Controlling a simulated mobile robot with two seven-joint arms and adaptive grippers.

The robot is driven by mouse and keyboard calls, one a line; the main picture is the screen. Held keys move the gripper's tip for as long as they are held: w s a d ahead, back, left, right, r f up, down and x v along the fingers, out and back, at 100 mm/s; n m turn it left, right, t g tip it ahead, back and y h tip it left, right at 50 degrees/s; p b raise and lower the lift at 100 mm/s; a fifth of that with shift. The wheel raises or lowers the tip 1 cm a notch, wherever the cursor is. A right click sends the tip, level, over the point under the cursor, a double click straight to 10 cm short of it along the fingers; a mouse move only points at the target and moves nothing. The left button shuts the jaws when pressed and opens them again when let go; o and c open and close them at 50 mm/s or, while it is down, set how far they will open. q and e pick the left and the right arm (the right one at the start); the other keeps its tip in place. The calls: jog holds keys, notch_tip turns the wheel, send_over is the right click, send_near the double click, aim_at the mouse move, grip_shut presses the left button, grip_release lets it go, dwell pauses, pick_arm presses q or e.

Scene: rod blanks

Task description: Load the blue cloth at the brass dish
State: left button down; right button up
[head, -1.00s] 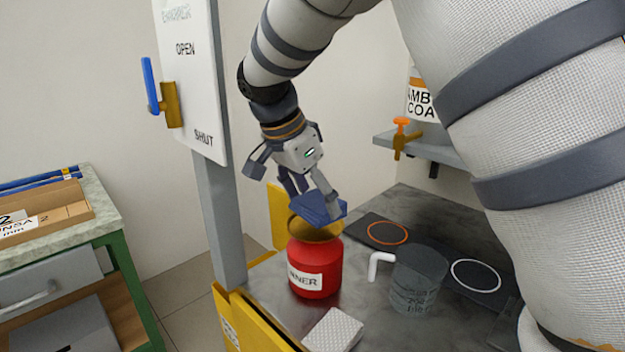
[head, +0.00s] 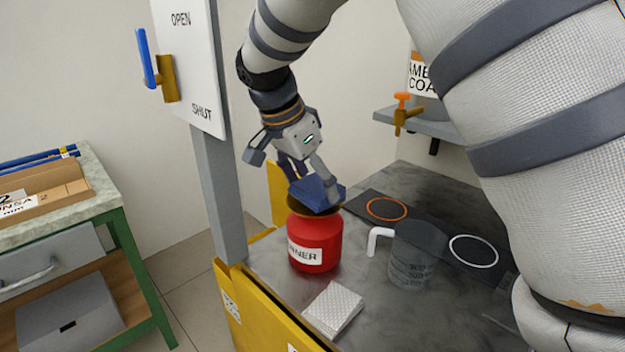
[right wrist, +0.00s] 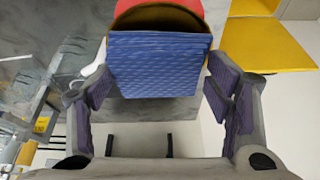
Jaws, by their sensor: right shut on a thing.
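The blue cloth (head: 318,191) is a folded pad held in my right gripper (head: 310,186). In the right wrist view the cloth (right wrist: 160,65) shows between the two fingers, its quilted face toward the camera. The brass dish (head: 300,207) is the round top of a red can (head: 315,240) whose label reads "...NNER". The cloth is right over the dish and hides much of it; I cannot tell if they touch. In the wrist view the dish (right wrist: 160,14) shows beyond the cloth's edge. My left gripper is not in view.
A white textured pad (head: 333,307) lies in front of the can. A clear grey jug (head: 415,255) with a white handle stands to its right, near a dark mat with an orange ring (head: 387,208) and a white ring (head: 473,251). A grey post (head: 218,190) stands left.

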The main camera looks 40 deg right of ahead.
aim_at(312, 186)
jog(key=shift+f, duration=1.25)
dwell(2.0)
jog(key=shift+r, duration=3.6)
